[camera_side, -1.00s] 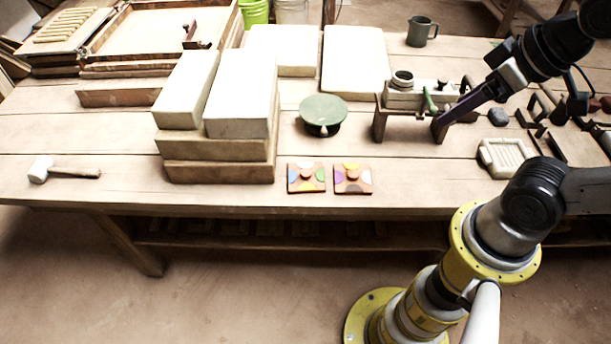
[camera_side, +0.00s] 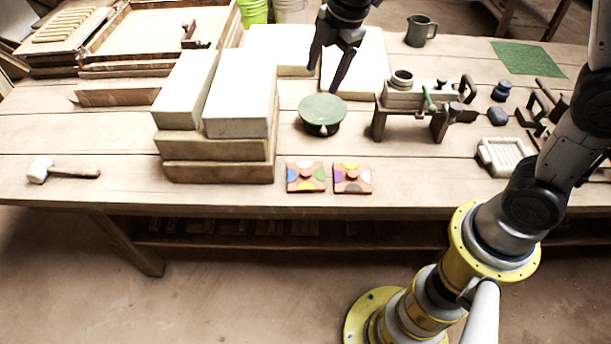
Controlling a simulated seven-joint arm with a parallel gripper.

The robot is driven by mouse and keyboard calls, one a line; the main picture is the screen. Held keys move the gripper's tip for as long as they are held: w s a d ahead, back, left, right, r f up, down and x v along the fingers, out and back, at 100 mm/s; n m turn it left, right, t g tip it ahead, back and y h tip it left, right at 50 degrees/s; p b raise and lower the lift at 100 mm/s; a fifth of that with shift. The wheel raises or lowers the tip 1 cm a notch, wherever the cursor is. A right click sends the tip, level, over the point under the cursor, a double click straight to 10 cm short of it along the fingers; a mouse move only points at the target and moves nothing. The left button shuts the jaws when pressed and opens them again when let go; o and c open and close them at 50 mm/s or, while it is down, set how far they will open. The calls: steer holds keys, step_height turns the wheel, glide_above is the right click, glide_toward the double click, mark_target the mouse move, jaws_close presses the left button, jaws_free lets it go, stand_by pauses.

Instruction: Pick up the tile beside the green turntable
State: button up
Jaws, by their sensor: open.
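The green turntable (camera_side: 322,110) is a round disc on a low base near the middle of the table. Two square terracotta tiles with coloured patches and a raised centre knob lie flat in front of it, near the table's front edge. The right tile (camera_side: 352,178) shows yellow, purple and white patches. A small gap parts them. My gripper (camera_side: 325,80) is open and empty, fingers pointing down, above and behind the turntable in the picture. Its exact height cannot be told.
Stacked white and tan blocks (camera_side: 217,145) stand left of the tiles. A press on a dark stand (camera_side: 412,101) is to the right. A mallet (camera_side: 62,171) lies at the far left. A grey-green mug (camera_side: 420,31) stands at the back. The table right of the tiles is clear.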

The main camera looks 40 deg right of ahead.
steer(key=w+a+f+n+g, duration=0.1)
steer(key=w+a+f+g, duration=0.15)
steer(key=f, duration=0.85)
glide_above(305, 171)
steer(key=shift+g, duration=0.35)
steer(key=f, duration=1.2)
steer(key=shift+a, duration=0.2)
steer(key=shift+d+f, duration=0.2)
steer(key=shift+f, duration=2.55)
jaws_close()
